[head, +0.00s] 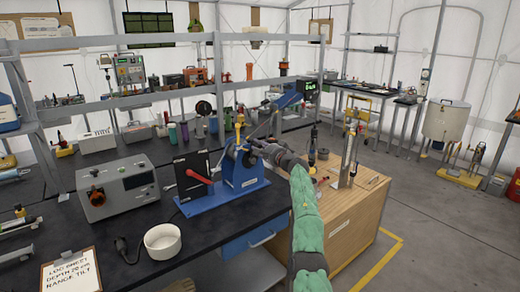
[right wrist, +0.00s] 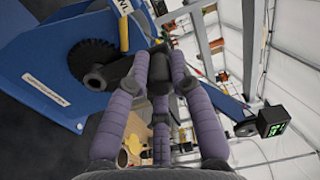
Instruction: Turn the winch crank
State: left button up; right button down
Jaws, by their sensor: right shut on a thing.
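The winch (head: 238,170) is a blue frame on a blue base plate near the bench's right front edge. In the right wrist view, its blue side (right wrist: 45,80) and dark toothed gear (right wrist: 92,60) show at the left. A dark grey crank (right wrist: 118,72) runs from the hub toward my fingers. My right gripper (right wrist: 158,72) is shut on the crank; its fingers hide most of the gripped part. In the head view, the right gripper (head: 262,150) is at the winch's right side, its arm reaching up from below. My left gripper is out of view.
A black panel with a red handle (head: 198,177) stands left of the winch. A grey instrument box (head: 118,187), a white bowl (head: 163,243) and a clipboard (head: 70,274) are farther left. A wooden cabinet (head: 345,225) stands right of my arm.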

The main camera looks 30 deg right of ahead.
jog(key=shift+a, duration=0.35)
jog(key=c, duration=1.1)
grip_release()
jog(key=shift+d, duration=0.1)
